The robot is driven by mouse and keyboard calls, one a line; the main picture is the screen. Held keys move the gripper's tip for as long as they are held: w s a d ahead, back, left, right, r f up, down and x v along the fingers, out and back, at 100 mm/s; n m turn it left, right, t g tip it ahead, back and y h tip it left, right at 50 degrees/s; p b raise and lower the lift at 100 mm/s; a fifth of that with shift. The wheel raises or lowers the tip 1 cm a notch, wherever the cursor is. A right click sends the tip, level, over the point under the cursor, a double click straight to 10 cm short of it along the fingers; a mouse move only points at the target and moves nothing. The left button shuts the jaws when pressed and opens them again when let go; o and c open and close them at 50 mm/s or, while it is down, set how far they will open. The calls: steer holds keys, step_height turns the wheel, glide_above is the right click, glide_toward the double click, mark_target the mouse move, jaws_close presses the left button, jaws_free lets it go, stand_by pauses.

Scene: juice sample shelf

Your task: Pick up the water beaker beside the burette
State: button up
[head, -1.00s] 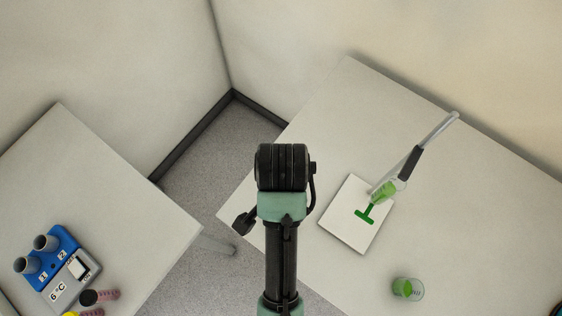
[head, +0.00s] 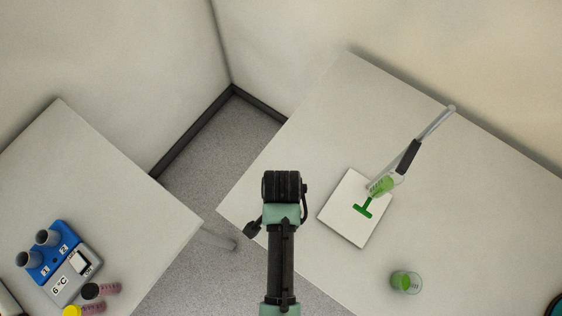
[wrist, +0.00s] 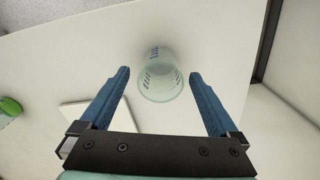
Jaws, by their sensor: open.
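The water beaker (wrist: 160,75) is clear glass with blue markings and shows near the middle of the wrist view. It is not visible in the head view. My gripper (wrist: 158,74) is open, with blue fingers on either side of the beaker in the picture; I cannot tell whether the beaker is fully between them. Nothing is held. The burette (head: 436,124) stands over a white base plate (head: 342,221) on the right-hand table in the head view; the plate partly shows in the wrist view (wrist: 95,113).
A beaker of green liquid (head: 406,281) stands on the right table (head: 300,168); something green (wrist: 10,106) shows at the wrist view's left edge. The left table (head: 110,165) holds a blue-grey device (head: 62,275) and dark and yellow-capped tubes. Walls meet behind.

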steer(key=shift+f, duration=0.5)
steer(key=c, duration=1.5)
steer(key=shift+o, duration=0.2)
